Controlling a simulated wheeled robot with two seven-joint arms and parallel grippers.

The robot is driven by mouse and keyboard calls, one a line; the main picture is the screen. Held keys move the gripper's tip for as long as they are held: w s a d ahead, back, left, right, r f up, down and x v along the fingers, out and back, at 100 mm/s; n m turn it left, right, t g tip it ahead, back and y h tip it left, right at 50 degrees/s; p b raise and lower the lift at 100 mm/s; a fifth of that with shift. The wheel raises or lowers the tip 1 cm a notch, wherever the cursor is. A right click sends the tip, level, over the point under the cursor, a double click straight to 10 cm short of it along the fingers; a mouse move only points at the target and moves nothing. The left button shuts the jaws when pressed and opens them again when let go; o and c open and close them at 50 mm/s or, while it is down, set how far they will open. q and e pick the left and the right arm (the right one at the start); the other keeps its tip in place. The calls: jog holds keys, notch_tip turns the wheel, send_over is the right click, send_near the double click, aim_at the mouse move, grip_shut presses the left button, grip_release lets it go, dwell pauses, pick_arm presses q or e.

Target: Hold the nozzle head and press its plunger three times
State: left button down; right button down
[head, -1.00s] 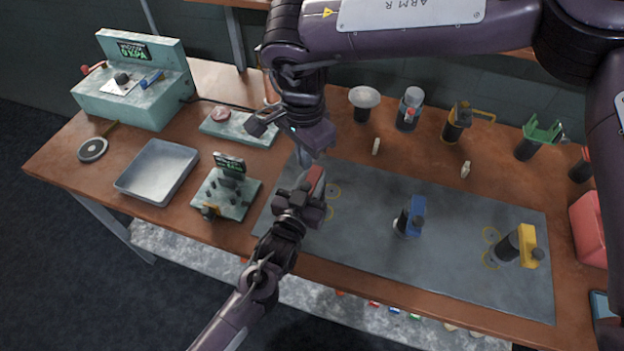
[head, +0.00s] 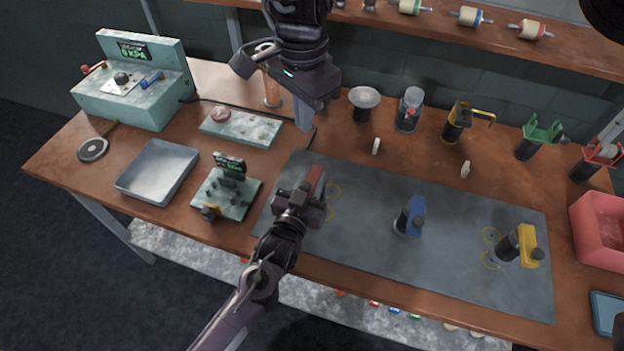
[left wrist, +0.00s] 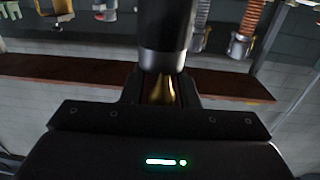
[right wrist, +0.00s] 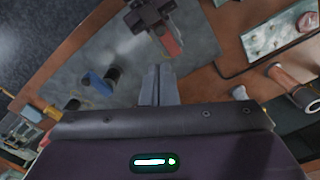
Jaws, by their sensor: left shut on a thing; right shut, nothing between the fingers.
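The nozzle head, with a red part (head: 315,181) showing, is held over the left end of the grey mat (head: 460,245). My left gripper (head: 313,202) is shut on it. In the left wrist view its dark cylinder (left wrist: 166,30) with a silver ring and brass tip (left wrist: 160,90) stands between the fingers. Its red part also shows in the right wrist view (right wrist: 170,42). My right gripper (head: 303,118) is shut and empty, above and behind the nozzle head and apart from it. Its closed fingers also show in the right wrist view (right wrist: 160,85). The plunger is not clearly distinguishable.
Blue (head: 409,218) and yellow (head: 518,245) nozzle heads stand on the mat. More heads, including a green one (head: 540,138), line the back. A metal tray (head: 157,172), a small gauge stand (head: 227,190) and a teal console (head: 132,85) are left. A pink bin (head: 600,232) is right.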

pick_arm(q)
jog(key=c, duration=1)
grip_release()
jog(key=shift+c, duration=0.2)
pick_arm(e)
notch_tip(320, 180, up, 2)
jog(key=shift+r, duration=0.1)
pick_arm(q)
jog(key=shift+s, duration=0.1)
